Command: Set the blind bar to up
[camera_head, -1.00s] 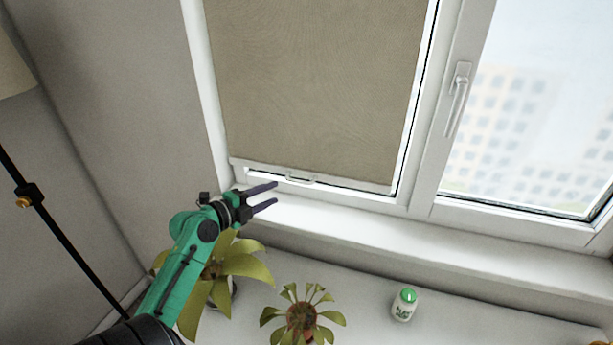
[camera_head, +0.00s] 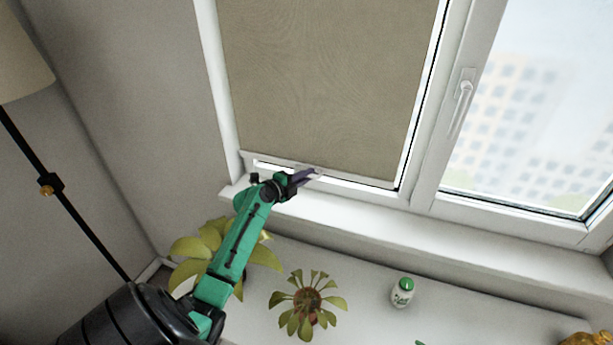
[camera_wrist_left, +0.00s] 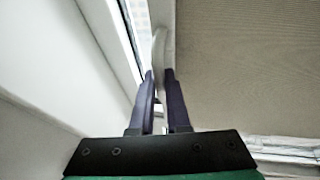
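The tan blind (camera_head: 325,75) covers most of the left window pane, its lower edge near the bottom of the frame. The pale blind bar (camera_head: 360,180) runs along that edge, with a small pale handle near its middle. My left gripper (camera_head: 314,173) is at this handle. In the left wrist view, the curved white handle (camera_wrist_left: 159,50) sits between the close-set dark purple fingertips (camera_wrist_left: 159,76), which appear shut on it. The fingers hide part of the handle. The blind fabric (camera_wrist_left: 245,65) fills the right of that view. My right gripper is not in view.
Below the sill (camera_head: 400,225) stand a large leafy plant (camera_head: 262,256), a smaller potted plant (camera_head: 307,302) and a white jar with a green lid (camera_head: 402,292). A floor lamp (camera_head: 52,185) stands left. The right window has a handle (camera_head: 461,105).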

